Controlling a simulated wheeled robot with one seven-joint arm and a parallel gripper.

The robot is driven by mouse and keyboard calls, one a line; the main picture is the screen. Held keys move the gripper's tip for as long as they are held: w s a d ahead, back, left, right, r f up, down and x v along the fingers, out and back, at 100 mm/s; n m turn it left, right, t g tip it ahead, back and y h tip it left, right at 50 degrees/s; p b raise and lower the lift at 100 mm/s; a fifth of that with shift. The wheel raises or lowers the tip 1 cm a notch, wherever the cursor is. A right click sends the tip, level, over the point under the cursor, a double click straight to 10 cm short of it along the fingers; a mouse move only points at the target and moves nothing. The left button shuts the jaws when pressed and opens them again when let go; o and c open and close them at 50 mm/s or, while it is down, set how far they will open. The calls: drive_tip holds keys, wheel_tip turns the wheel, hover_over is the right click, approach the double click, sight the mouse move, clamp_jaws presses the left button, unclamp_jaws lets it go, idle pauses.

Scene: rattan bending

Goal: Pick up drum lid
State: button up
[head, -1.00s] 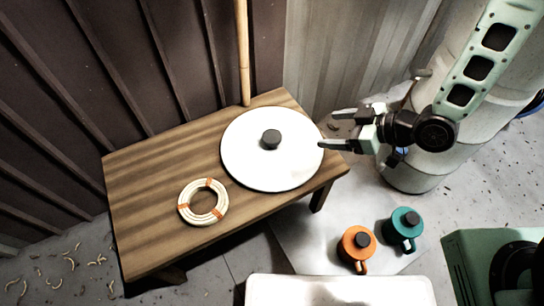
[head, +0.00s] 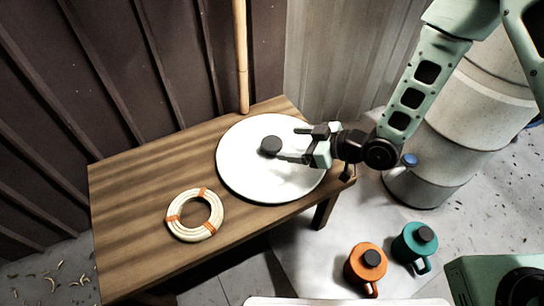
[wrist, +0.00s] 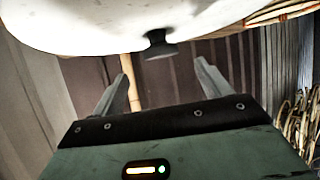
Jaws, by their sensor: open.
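The drum lid (head: 245,180) is a white disc with a black knob (head: 271,145), lying flat on the wooden table's right end. My gripper (head: 290,143) is over the lid's right part, its fingers pointing left at the knob. The jaws are open, with the fingertips close to the knob in the head view; contact cannot be told. In the wrist view the lid (wrist: 80,35) fills the top and its knob (wrist: 157,45) shows ahead, between the two finger lines and beyond the tips. The space between the fingers looks empty.
A coil of rattan (head: 195,214) lies left of the lid on the table (head: 130,210). A pole (head: 241,60) stands behind the table against the wall. A large pale drum (head: 450,120) stands at right. An orange pot (head: 367,265) and a teal pot (head: 408,245) sit on the floor.

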sight(274, 143)
drive_tip(key=b+x, duration=0.2)
drive_tip(key=x, duration=0.3)
drive_tip(key=shift+s+f+b, duration=0.1)
drive_tip(key=shift+f+b, duration=0.15)
drive_tip(key=shift+b, duration=0.15)
drive_tip(key=shift+w+a, duration=0.2)
drive_tip(key=shift+a, duration=0.15)
drive_tip(key=shift+r, duration=0.1)
clamp_jaws()
